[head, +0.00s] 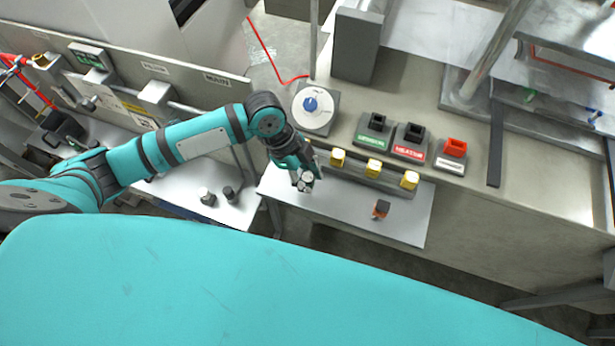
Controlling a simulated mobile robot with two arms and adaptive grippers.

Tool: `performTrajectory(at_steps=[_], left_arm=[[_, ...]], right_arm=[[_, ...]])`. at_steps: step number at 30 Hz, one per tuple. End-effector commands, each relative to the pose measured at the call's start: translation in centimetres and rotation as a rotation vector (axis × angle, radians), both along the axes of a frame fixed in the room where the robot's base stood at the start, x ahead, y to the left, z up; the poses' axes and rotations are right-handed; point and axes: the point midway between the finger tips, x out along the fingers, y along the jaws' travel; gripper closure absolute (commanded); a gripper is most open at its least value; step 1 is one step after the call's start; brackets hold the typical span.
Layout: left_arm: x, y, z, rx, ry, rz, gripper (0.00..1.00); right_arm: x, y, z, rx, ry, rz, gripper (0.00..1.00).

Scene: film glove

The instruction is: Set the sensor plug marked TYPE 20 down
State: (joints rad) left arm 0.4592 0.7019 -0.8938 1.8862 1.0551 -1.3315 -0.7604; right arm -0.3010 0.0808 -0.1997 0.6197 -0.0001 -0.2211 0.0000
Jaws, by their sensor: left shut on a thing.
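My left gripper (306,172) is shut on a small pale grey-and-dark plug (304,183), over the left end of the light grey shelf (345,207). I cannot read a TYPE 20 mark on the plug, and the fingers hide part of it. I cannot tell whether the plug touches the shelf. A dark plug with an orange part (381,209) stands towards the right of the same shelf. My right gripper is not in view.
Yellow blocks (373,168) line the shelf's back edge. Behind them are a blue-knobbed dial (311,105) and sockets with green (374,133), red HEATER (410,142) and white (452,155) labels. Dark knob-like pieces (208,197) stand on the left surface. The shelf's middle is clear.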

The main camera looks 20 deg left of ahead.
Motion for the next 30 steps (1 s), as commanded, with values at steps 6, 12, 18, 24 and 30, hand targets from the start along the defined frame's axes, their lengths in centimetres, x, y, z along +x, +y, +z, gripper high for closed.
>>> performTrajectory(at_steps=[6, 12, 18, 24, 30], left_arm=[[0.0, 0.0, -1.7, 0.001, 0.0, 0.0, 1.0], [0.0, 0.0, -1.7, 0.001, -0.001, -0.001, 1.0], [0.0, 0.0, -1.9, 0.001, -0.001, 0.0, 0.62], [0.0, 0.0, -1.9, 0.001, -0.001, 0.0, 0.51], [0.0, 0.0, -1.6, 0.001, -0.001, -0.001, 0.51]], right_arm=[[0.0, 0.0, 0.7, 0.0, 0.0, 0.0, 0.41], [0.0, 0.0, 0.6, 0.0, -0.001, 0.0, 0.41], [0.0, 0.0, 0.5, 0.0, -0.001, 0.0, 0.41], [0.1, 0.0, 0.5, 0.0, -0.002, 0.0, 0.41], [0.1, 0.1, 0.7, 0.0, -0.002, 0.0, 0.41]])
